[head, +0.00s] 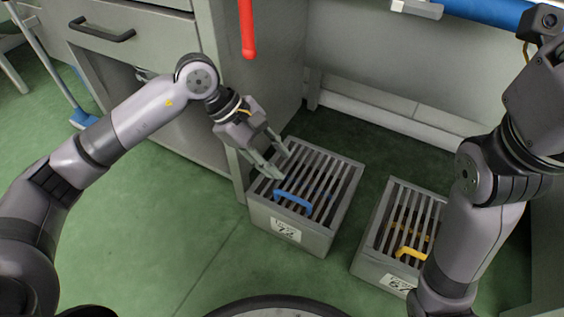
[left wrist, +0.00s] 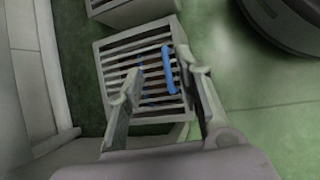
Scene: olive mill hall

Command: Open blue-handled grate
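The blue-handled grate (head: 318,172) is a set of grey bars lying flat over the top of a grey box (head: 262,214) on the floor. Its blue handle (head: 293,201) is near the front edge, above a label. My left gripper (head: 278,165) is open just above the bars, behind the handle in the head view. In the left wrist view, the blue handle (left wrist: 168,72) shows between the two open fingers, nearer the right one. I cannot tell whether a finger touches it. My right arm is at the right; its gripper is out of view.
A similar box with a yellow handle (head: 411,253) stands to the right, partly behind my right arm. A cabinet with a drawer (head: 125,32) stands left of the grate. A red bar (head: 247,28) hangs above. Green floor is clear in front.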

